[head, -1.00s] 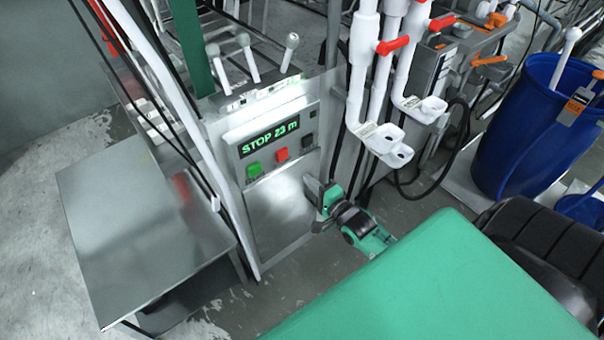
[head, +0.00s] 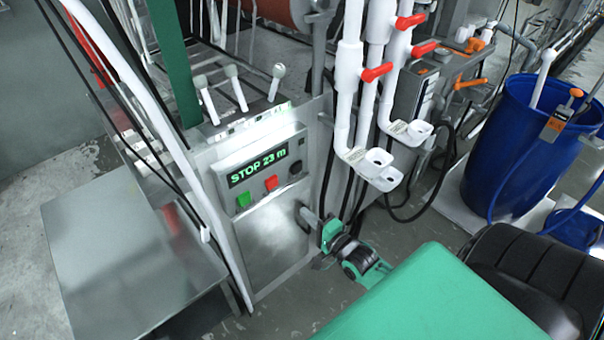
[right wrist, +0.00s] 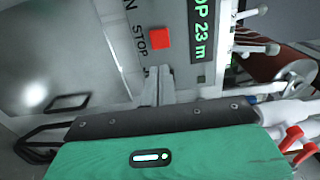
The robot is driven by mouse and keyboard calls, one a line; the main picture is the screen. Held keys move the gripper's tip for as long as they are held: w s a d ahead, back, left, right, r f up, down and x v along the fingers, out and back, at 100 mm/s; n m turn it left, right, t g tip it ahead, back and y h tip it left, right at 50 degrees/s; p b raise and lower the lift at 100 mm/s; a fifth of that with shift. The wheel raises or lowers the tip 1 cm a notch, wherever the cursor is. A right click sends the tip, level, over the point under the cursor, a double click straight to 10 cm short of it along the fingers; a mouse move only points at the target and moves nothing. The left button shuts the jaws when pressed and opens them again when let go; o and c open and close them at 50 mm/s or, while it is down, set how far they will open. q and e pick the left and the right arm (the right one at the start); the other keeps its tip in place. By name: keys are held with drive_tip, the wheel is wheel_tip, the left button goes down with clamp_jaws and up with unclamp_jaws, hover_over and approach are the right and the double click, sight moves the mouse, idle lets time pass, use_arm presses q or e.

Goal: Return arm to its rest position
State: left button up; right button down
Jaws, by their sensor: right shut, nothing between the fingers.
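My right gripper (head: 308,217) is in front of the lower right part of the steel control cabinet, below the buttons in the head view. In the right wrist view its two grey fingers (right wrist: 155,84) lie together, shut and empty. They point toward the panel near the red button (right wrist: 159,37), with the word STOP beside it. My right forearm, black and green, runs back toward my green body. Whether the fingertips touch the panel cannot be told. My left gripper is not in view.
The cabinet's display (head: 258,165) reads "STOP 23 m", with a green button (head: 244,200) below. White pipes with red valve handles (head: 377,72) stand to the right. A blue barrel (head: 515,140) is further right. A steel table (head: 125,255) stands at left.

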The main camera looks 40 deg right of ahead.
drive_tip(key=shift+f, duration=0.1)
drive_tip(key=s+a+f+n+g, duration=0.1)
drive_tip(key=s+f+n+g, duration=0.25)
drive_tip(key=f, duration=0.75)
drive_tip(key=s+f+n+g+h, duration=0.15)
drive_tip(key=s+f, duration=0.35)
drive_tip(key=f, duration=0.6)
drive_tip(key=s+a+f+n+g, duration=0.1)
drive_tip(key=s+f+n+g, duration=0.3)
drive_tip(key=f, duration=0.7)
drive_tip(key=s+a+f+n+g, duration=0.2)
drive_tip(key=s+f, duration=0.4)
drive_tip(key=s, duration=0.4)
drive_tip(key=s+a+f+n+g, duration=0.3)
drive_tip(key=s+f+n, duration=0.2)
drive_tip(key=s, duration=0.4)
drive_tip(key=s+a+f+n+g, duration=0.2)
drive_tip(key=s+f, duration=0.4)
drive_tip(key=s, duration=0.4)
drive_tip(key=shift+s+a+f+n+g, duration=0.2)
drive_tip(key=shift+s+f+n+g, duration=0.25)
drive_tip(key=shift+n, duration=0.35)
